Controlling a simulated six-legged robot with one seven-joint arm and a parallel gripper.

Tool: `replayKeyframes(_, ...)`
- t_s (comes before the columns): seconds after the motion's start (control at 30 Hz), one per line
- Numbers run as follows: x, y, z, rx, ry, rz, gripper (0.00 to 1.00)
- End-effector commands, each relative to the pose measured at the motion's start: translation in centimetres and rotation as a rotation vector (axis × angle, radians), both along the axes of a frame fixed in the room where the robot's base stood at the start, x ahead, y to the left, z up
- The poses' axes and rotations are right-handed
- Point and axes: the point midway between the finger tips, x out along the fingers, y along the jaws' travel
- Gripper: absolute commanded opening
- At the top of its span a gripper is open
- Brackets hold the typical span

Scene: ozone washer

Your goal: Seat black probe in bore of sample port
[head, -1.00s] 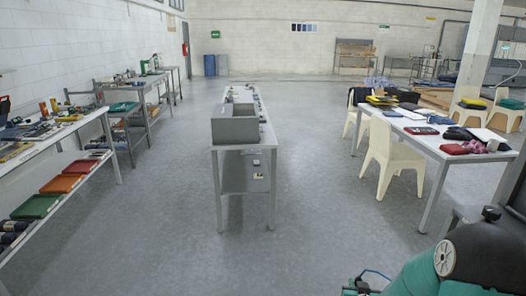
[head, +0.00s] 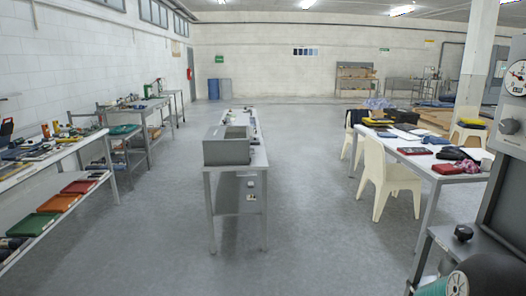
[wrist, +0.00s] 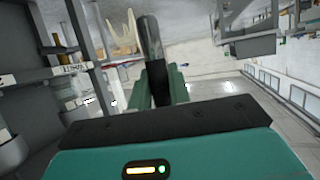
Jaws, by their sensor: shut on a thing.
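In the wrist view, my gripper (wrist: 160,84) is shut on the black probe (wrist: 150,42), a dark cylinder with a greyish upper part. It sticks out beyond the fingers and leans slightly to the left in the picture. My gripper is out of the head view.
A narrow table (head: 238,176) with a grey box (head: 226,146) stands ahead. Floor between it and the left shelves is clear.

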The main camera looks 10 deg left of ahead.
Motion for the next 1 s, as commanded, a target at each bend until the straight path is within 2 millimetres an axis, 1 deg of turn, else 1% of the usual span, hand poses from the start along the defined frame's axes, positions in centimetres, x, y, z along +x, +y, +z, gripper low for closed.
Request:
replayKeyframes(0.13,0.0,0.3,0.0,0.001,-0.001,0.002,0.00)
replayKeyframes(0.47,-0.1,0.3,0.0,0.000,0.000,0.001,0.00)
replayKeyframes(0.57,-0.9,0.2,-1.2,0.000,0.004,0.000,0.00)
replayKeyframes(0.7,-3.4,0.0,-4.4,0.001,0.009,-0.001,0.00)
replayKeyframes(0.8,-4.7,0.0,-5.8,0.001,0.005,0.000,0.00)
replayKeyframes(0.9,-5.1,0.1,-6.2,0.001,0.000,0.001,0.00)
replayKeyframes(1.0,-5.1,0.1,-6.1,0.000,-0.001,0.001,0.00)
